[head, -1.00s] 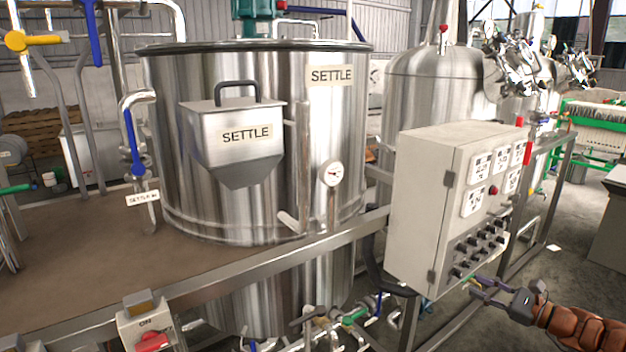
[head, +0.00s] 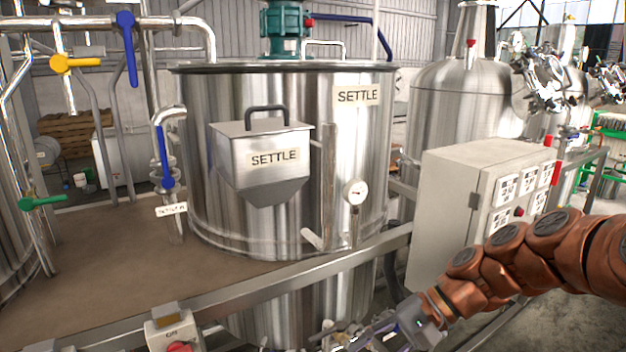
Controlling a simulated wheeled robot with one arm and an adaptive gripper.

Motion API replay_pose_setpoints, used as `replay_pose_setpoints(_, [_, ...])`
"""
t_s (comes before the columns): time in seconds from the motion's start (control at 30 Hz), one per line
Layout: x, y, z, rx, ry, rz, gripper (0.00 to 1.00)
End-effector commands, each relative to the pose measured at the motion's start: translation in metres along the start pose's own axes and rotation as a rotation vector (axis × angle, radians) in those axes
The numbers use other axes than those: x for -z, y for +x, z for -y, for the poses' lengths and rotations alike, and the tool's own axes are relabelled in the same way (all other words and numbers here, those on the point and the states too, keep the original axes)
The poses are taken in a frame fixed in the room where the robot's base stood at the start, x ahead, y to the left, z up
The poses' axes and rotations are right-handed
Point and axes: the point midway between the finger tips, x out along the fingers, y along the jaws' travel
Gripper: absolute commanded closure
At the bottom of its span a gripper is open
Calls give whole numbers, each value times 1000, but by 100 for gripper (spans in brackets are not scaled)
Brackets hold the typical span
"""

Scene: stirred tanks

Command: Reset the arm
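My arm reaches in from the right edge as a thick orange-brown, jointed arm and bends down to the left. My gripper (head: 385,334), grey, is at the bottom of the head view, in front of the lower part of the SETTLE tank and below the table's front rail. Its fingers overlap the pipes and valves behind them and are partly cut by the frame edge, so I cannot tell how far apart they are. I see nothing clearly held. My arm hides the lower part of the control box (head: 450,205).
The steel SETTLE tank (head: 215,215) stands through the brown platform (head: 110,255), with a lidded hopper (head: 240,150) and a gauge (head: 354,191) on its front. Another steel tank (head: 450,100) stands behind the control box.

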Motion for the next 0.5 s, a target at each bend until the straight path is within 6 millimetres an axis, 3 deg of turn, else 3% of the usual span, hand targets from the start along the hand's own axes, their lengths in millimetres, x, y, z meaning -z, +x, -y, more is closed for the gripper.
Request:
replay_pose_setpoints(0.03, [-16,5,-6,-61,-37,-5,65])
replay_pose_setpoints(0.2, [-54,17,-38,-251,-148,-33,65])
replay_pose_setpoints(0.5, [-101,9,-107,-570,-309,-101,65])
